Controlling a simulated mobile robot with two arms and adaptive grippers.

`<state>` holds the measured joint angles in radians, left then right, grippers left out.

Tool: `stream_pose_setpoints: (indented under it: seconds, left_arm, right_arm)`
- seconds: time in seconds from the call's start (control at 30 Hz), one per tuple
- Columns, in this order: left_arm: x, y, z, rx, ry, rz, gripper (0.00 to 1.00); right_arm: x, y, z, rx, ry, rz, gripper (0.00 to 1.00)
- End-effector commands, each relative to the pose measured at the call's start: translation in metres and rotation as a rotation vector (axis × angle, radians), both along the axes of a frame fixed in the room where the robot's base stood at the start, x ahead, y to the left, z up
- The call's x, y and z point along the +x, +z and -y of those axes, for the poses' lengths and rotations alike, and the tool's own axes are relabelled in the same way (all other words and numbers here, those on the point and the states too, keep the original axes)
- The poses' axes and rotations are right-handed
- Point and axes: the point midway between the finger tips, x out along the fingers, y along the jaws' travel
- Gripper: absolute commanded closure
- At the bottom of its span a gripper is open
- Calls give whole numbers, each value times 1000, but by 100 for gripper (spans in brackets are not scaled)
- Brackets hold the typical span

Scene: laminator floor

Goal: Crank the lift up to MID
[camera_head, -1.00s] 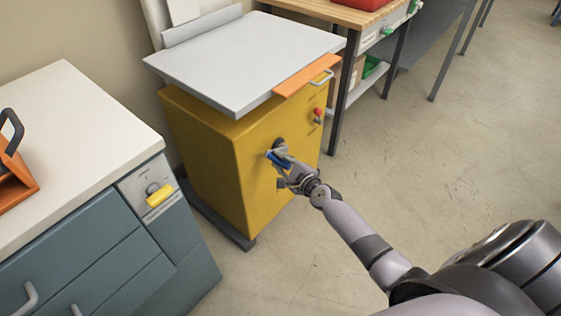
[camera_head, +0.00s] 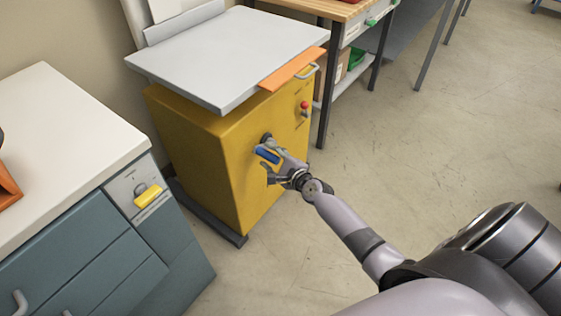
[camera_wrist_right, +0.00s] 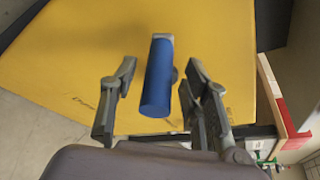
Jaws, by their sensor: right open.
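The lift is a yellow cabinet (camera_head: 220,160) with a grey platform (camera_head: 230,55) on top and an orange strip (camera_head: 293,69) on its edge. Its crank has a blue handle (camera_head: 266,154) on the front face. In the right wrist view the blue handle (camera_wrist_right: 158,80) points toward the camera, between the spread fingers. My right gripper (camera_head: 274,164) is open at the handle; the gripper also shows in the right wrist view (camera_wrist_right: 160,100). I cannot tell whether a finger touches the handle. Any MID mark is not readable. My left gripper is not in view.
A teal drawer cabinet (camera_head: 90,240) with a white top and a yellow switch (camera_head: 148,196) stands at the left. A wooden-topped bench (camera_head: 335,8) stands behind. The floor at the right is clear.

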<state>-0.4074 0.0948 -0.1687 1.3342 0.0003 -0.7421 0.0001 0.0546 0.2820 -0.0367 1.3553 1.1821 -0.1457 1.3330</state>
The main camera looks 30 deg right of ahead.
Motion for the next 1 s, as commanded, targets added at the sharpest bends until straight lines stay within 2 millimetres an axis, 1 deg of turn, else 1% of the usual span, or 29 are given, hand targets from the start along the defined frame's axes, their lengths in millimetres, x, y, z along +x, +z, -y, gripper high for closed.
stream_pose_setpoints:
  seconds: [0.17,0.3,0.4,0.5,0.6,0.7,1.0]
  left_arm:
    - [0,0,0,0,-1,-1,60]
    - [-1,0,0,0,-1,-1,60]
    - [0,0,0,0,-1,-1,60]
    - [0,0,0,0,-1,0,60]
    - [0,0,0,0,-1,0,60]
    - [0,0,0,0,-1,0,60]
    - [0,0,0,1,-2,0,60]
  right_arm:
    - [-32,6,3,1,-3,-3,57]
    - [-62,14,7,-1,-3,-4,57]
    - [-81,19,8,-2,-2,-3,57]
    - [-95,23,10,-1,-4,-3,57]
    - [-104,26,11,-1,-4,-2,57]
    - [-108,28,11,-2,-3,-1,57]
    - [-108,28,11,-2,-3,-1,57]
